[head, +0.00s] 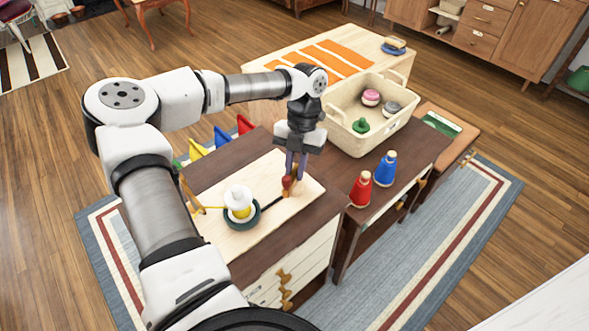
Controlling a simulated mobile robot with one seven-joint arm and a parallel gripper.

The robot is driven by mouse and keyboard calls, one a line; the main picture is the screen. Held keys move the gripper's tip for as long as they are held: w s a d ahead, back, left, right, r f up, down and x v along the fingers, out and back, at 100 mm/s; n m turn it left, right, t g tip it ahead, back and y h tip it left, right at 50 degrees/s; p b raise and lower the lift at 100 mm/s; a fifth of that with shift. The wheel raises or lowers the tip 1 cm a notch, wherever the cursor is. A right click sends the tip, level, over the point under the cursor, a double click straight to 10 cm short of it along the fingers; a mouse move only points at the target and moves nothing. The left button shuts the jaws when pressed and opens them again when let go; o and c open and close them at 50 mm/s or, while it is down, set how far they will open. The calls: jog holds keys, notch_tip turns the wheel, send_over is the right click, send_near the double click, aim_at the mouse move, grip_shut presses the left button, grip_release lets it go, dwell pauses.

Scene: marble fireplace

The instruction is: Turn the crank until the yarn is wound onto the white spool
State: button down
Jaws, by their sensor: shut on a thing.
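The white spool (238,193) stands upright on a dark green round base (254,219), on a pale wooden board (262,180). Yellow yarn (243,212) shows around the lower part of the spool. A dark crank arm (270,203) runs from the base to the right and ends in an upright red handle (287,183). My gripper (293,176) points down from above and is shut on the red handle. The fingertips partly cover the handle. A yellow strand or rod (207,209) lies left of the spool; I cannot tell which.
A red cone (361,190) and a blue cone (385,169) stand on the dark tabletop at right. Behind them is a cream bin (367,134) with pink, grey and green items. Coloured pieces (221,137) line the far left edge. My arm hides part of the left.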

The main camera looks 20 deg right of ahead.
jog(key=m+t+b, duration=0.1)
jog(key=m, duration=0.2)
jog(key=m+t+y+b, duration=0.1)
jog(key=m, duration=0.2)
jog(key=shift+s+d, duration=0.1)
jog(key=m+t+b, duration=0.1)
jog(key=m, duration=0.2)
jog(key=m+t+b, duration=0.1)
jog(key=m+b, duration=0.1)
jog(key=m, duration=0.1)
jog(key=shift+s+m, duration=0.15)
jog(key=shift+m, duration=0.15)
jog(key=shift+t, duration=0.3)
jog(key=c, duration=1.4)
grip_release()
jog(key=shift+o, duration=0.2)
jog(key=v, duration=1.4)
jog(key=shift+d+b, duration=0.15)
jog(key=shift+b, duration=0.3)
jog(key=shift+f, duration=0.2)
